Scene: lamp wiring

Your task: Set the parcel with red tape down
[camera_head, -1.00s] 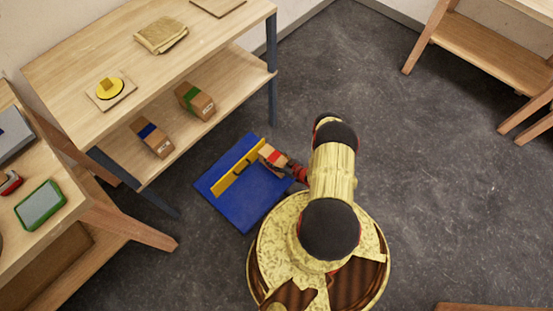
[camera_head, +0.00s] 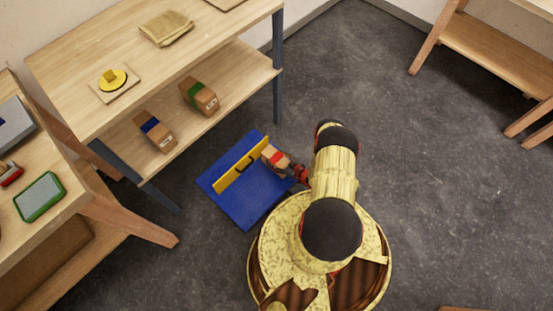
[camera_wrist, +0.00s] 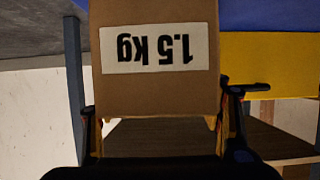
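The parcel with red tape (camera_head: 275,157) is a brown box at the end of my arm in the head view. It is beside the yellow divider, over the right part of the blue mat (camera_head: 252,201). My gripper (camera_head: 287,166) is shut on its near end. In the wrist view the parcel (camera_wrist: 155,86) fills the upper middle, with an upside-down "1.5 kg" label, between the two fingers (camera_wrist: 162,120). I cannot tell whether its underside touches the mat.
The yellow divider (camera_head: 241,165) stands upright across the mat. Parcels with blue tape (camera_head: 155,132) and green tape (camera_head: 199,96) are on the lower shelf of the wooden rack. A table with a green-rimmed item (camera_head: 40,196) is at left. Floor at right is clear.

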